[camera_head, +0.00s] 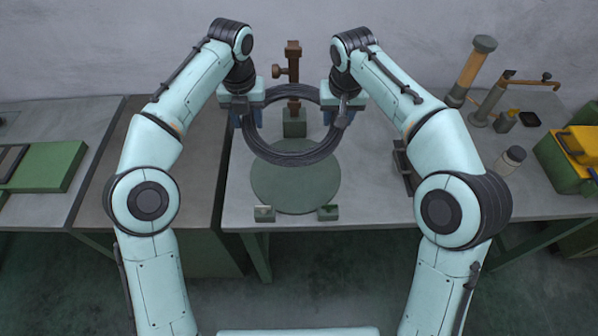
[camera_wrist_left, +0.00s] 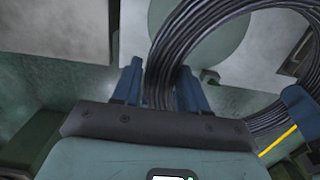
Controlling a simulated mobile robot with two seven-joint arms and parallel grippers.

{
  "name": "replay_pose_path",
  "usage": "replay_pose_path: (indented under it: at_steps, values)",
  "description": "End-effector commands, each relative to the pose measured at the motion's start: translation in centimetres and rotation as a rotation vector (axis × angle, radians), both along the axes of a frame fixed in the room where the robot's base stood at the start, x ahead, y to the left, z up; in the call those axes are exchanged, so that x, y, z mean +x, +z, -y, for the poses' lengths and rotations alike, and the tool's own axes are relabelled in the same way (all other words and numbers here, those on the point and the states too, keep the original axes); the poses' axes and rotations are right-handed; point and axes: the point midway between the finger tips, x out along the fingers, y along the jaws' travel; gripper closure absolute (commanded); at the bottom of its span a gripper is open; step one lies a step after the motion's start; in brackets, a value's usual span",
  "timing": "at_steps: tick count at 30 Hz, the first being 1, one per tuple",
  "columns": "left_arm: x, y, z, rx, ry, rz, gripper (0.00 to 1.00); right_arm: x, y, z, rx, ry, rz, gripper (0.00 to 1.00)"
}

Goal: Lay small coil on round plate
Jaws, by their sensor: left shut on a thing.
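The small coil (camera_head: 292,158) is a dark ring of wound wire. It is held in the air over the far part of the green round plate (camera_head: 295,190), whose near part is bare. My left gripper (camera_head: 247,117) is shut on the coil's left side. In the left wrist view, the coil (camera_wrist_left: 172,52) passes between the blue fingers of my left gripper (camera_wrist_left: 160,88), with the plate (camera_wrist_left: 217,48) below. My right gripper (camera_head: 340,112) is at the coil's right side and seems closed on it, its fingers partly hidden.
A green stand with a brown post (camera_head: 293,80) rises behind the coil. Two small blocks (camera_head: 264,213) (camera_head: 328,212) sit at the plate's near edge. A dark bracket (camera_head: 403,165) lies right of the plate. An orange-topped green box (camera_head: 570,160) stands far right.

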Motion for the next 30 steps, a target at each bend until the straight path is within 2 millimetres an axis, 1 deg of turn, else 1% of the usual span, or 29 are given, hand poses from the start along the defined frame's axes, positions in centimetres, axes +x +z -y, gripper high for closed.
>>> replay_pose_path:
  at_steps: [14,19,23,30]
  values:
    - [0.0,0.2,-0.1,0.001,0.002,0.003,1.00,0.1,0.2,0.1,0.000,-0.001,0.004,1.00]
    - [0.1,-0.2,-0.1,0.001,0.003,0.002,1.00,0.1,-0.1,0.1,-0.001,-0.002,0.003,1.00]
    - [0.1,-1.2,-0.1,0.002,0.003,-0.001,1.00,0.2,-1.1,0.1,-0.001,-0.002,0.000,1.00]
    - [0.6,-4.1,-0.1,0.002,0.003,-0.001,1.00,0.6,-4.1,0.1,-0.002,-0.002,-0.001,1.00]
